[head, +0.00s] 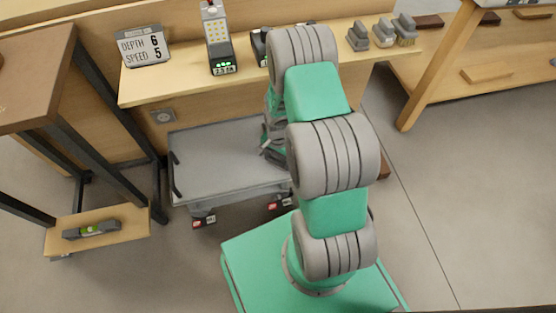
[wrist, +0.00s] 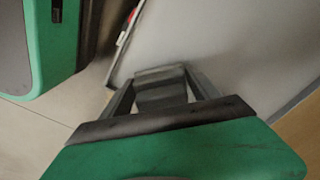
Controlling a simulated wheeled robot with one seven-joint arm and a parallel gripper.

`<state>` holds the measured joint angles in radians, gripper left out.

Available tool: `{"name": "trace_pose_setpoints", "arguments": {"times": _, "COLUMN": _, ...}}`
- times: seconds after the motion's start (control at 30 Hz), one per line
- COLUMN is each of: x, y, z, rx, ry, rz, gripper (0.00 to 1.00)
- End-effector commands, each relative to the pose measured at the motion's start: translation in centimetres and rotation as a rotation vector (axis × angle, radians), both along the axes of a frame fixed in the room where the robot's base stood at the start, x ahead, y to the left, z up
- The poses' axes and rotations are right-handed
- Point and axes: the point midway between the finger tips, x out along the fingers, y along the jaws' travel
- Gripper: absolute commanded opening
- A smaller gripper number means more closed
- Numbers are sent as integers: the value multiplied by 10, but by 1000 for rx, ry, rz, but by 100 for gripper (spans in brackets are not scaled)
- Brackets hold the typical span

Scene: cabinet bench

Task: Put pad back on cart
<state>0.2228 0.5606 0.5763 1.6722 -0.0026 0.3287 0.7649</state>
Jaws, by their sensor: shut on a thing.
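The cart (head: 215,160) is a low grey flat platform with a dark handle at its left end, standing in front of the bench; its deck looks bare where visible. My gripper (head: 272,145) is at the cart's right end, mostly hidden by my arm in the head view. In the wrist view my gripper (wrist: 162,92) is shut on a small grey block (wrist: 160,88), which seems to be the pad. A broad grey surface (wrist: 225,40), apparently the cart, lies just beyond the fingertips. I cannot tell whether the block touches it.
The bench (head: 185,85) behind the cart holds a depth and speed sign (head: 143,46), a device with green digits (head: 220,50) and grey blocks (head: 382,33). A brown table (head: 40,80) stands left. Red-marked items (head: 203,222) sit by the cart's wheels. Floor at right is clear.

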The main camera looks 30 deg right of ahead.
Motion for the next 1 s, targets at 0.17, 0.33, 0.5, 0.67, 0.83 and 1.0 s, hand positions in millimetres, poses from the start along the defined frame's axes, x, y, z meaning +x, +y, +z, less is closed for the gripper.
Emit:
{"name": "trace_pose_setpoints", "arguments": {"times": 0.17, "x": 0, "y": 0, "z": -2, "rx": 0, "ry": 0, "rz": 0, "gripper": 77}}
{"name": "trace_pose_setpoints", "arguments": {"times": 0.33, "x": 0, "y": 0, "z": -2, "rx": 0, "ry": 0, "rz": 0, "gripper": 91}}
{"name": "trace_pose_setpoints", "arguments": {"times": 0.5, "x": 0, "y": 0, "z": -2, "rx": 0, "ry": 0, "rz": 0, "gripper": 92}}
{"name": "trace_pose_setpoints", "arguments": {"times": 0.67, "x": 0, "y": 0, "z": 5, "rx": 0, "ry": -1, "rz": 0, "gripper": 92}}
{"name": "trace_pose_setpoints", "arguments": {"times": 0.83, "x": 1, "y": 0, "z": 41, "rx": -1, "ry": -4, "rz": 0, "gripper": 92}}
{"name": "trace_pose_setpoints", "arguments": {"times": 1.0, "x": 0, "y": 0, "z": 86, "rx": -1, "ry": -4, "rz": 0, "gripper": 92}}
